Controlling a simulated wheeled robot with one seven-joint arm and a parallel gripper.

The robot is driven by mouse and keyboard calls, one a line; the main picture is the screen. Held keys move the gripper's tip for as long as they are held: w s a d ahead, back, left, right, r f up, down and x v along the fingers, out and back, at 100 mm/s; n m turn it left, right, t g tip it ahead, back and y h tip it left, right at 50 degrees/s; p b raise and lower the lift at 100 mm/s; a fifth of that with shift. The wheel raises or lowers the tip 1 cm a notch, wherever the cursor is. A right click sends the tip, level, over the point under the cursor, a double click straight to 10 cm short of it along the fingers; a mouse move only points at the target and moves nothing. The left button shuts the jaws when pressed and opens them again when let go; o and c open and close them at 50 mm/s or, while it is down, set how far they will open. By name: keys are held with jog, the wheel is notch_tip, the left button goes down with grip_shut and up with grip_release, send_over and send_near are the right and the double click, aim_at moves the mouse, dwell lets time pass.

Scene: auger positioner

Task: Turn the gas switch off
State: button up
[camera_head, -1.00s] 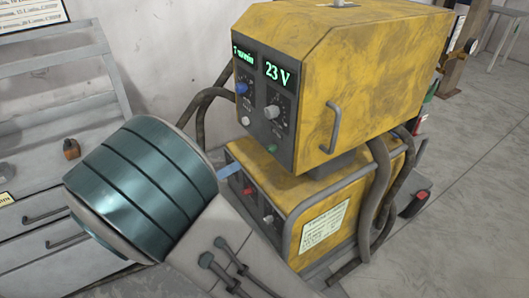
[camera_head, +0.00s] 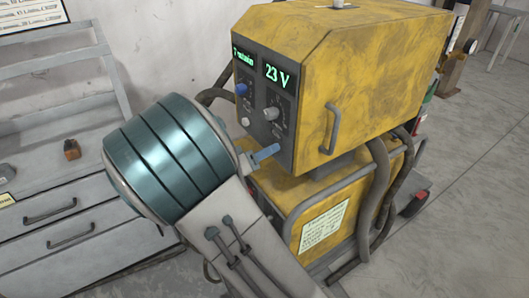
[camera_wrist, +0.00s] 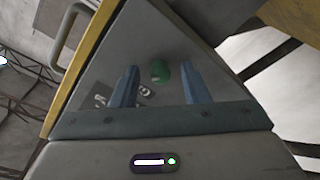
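The yellow welding unit (camera_head: 370,80) has a dark front panel with a blue knob (camera_head: 241,89), a grey knob (camera_head: 270,113) and a pale button (camera_head: 245,122). A green knob (camera_wrist: 160,71) shows in the wrist view on the panel's lower part; no readable label confirms it as the gas switch. My gripper (camera_wrist: 159,68) is open, its two blue fingers apart on either side of the green knob in that view. Contact cannot be told. In the head view my gripper (camera_head: 265,153) is at the panel's lower edge and hides the green knob.
A second yellow unit (camera_head: 265,183) sits below, partly hidden by my arm. A handle (camera_head: 332,128) and thick hoses (camera_head: 377,190) are on the right side. A grey drawer bench (camera_head: 60,200) stands at left. Open floor lies at right.

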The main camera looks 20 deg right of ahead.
grip_shut()
jog(key=shift+n, duration=0.4)
jog(key=shift+w+a+n+g+p, duration=0.1)
jog(key=shift+n+g+p, duration=0.45)
jog(key=shift+n+p, duration=2.65)
jog(key=shift+n+g+p, duration=0.55)
jog(key=shift+n+p, duration=1)
jog(key=shift+n, duration=3.45)
jog(key=shift+o, duration=0.3)
grip_release()
